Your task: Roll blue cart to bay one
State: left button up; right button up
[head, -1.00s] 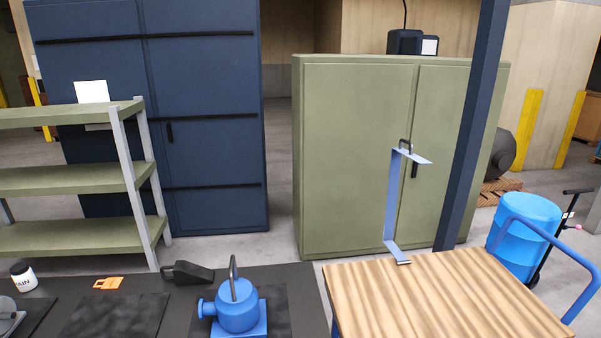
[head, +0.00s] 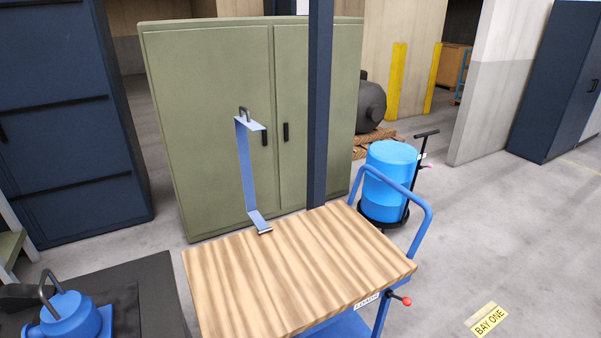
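The blue cart has a wooden top (head: 300,262) and a blue push handle (head: 424,222) at its right end. A small white label (head: 367,301) and a lever with a red knob (head: 405,300) show at its front right. A blue C-shaped metal hook (head: 245,170) stands on the far edge of the top, with a dark loop at its upper end. A yellow floor sign reading BAY ONE (head: 487,320) lies on the floor at the lower right, apart from the cart. Neither of my grippers shows in the head view.
A dark bench (head: 160,300) with a blue pump (head: 72,315) is left of the cart. A dark post (head: 319,110) and green cabinet (head: 210,130) stand behind. A blue drum (head: 390,170) on a dolly is beyond the handle. The floor at right (head: 520,220) is clear.

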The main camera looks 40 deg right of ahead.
aim_at(309, 276)
jog(key=l, duration=0.65)
jog(key=k+l, duration=0.15)
jog(key=l, duration=0.5)
jog(key=l+u, duration=0.1)
jog(key=l, duration=0.6)
jog(key=k+l, duration=0.15)
jog(key=l, duration=1.15)
jog(key=l+u, duration=0.1)
jog(key=l, duration=1.5)
